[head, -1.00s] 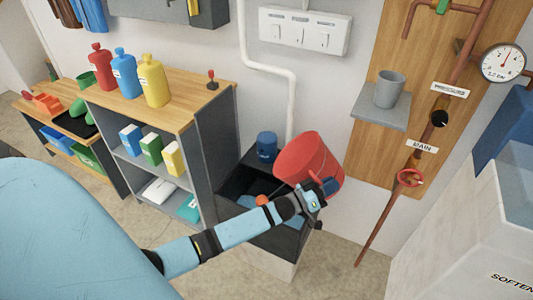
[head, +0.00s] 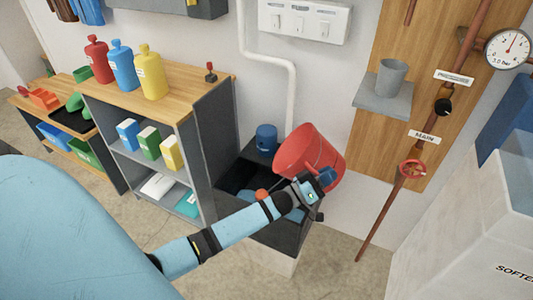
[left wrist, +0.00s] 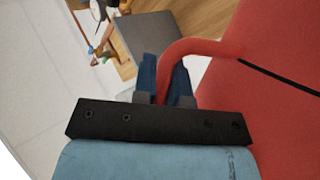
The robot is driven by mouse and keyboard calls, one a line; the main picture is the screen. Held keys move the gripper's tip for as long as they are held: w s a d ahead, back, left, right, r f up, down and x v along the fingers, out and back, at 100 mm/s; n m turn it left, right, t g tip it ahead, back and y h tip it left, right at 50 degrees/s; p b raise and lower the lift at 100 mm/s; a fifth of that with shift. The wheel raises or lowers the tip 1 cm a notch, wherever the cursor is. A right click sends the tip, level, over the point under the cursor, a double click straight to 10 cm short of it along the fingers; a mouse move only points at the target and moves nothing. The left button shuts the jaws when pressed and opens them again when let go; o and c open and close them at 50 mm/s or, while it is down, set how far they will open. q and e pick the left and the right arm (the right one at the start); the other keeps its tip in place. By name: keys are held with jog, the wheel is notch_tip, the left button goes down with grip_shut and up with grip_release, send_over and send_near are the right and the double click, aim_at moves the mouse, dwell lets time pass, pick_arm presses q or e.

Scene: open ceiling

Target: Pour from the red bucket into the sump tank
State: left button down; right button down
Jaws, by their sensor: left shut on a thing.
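The red bucket (head: 303,155) hangs tilted above the right part of the dark open sump tank (head: 280,238). It also fills the right side of the left wrist view (left wrist: 285,60). My left gripper (head: 323,180) is shut on the bucket's red handle, which passes between its blue fingers in the left wrist view (left wrist: 165,80). The inside of the bucket is hidden, and I see no stream falling. An orange ball (head: 262,195) and some blue show inside the tank, partly behind my left arm. My right gripper is not in view.
A grey shelf unit (head: 215,130) with bottles and boxes stands left of the tank. A blue cylinder (head: 266,138) sits at the tank's back. A white pipe (head: 291,105) runs down the wall behind. A red valve wheel (head: 412,169) and a pale softener tank (head: 470,220) are at right.

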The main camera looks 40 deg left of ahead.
pick_arm(q)
jog(key=shift+a+r+b, duration=0.1)
jog(key=shift+a+b, duration=0.05)
jog(key=shift+b, duration=0.2)
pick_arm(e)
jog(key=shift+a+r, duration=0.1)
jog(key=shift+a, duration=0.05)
pick_arm(q)
jog(key=shift+s+a+n+t+b, duration=0.2)
jog(key=shift+a+n+t+b, duration=0.1)
jog(key=shift+n+t+b, duration=0.25)
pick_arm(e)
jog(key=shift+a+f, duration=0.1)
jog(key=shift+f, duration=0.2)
pick_arm(q)
jog(key=shift+a+b, duration=0.1)
jog(key=shift+b, duration=0.3)
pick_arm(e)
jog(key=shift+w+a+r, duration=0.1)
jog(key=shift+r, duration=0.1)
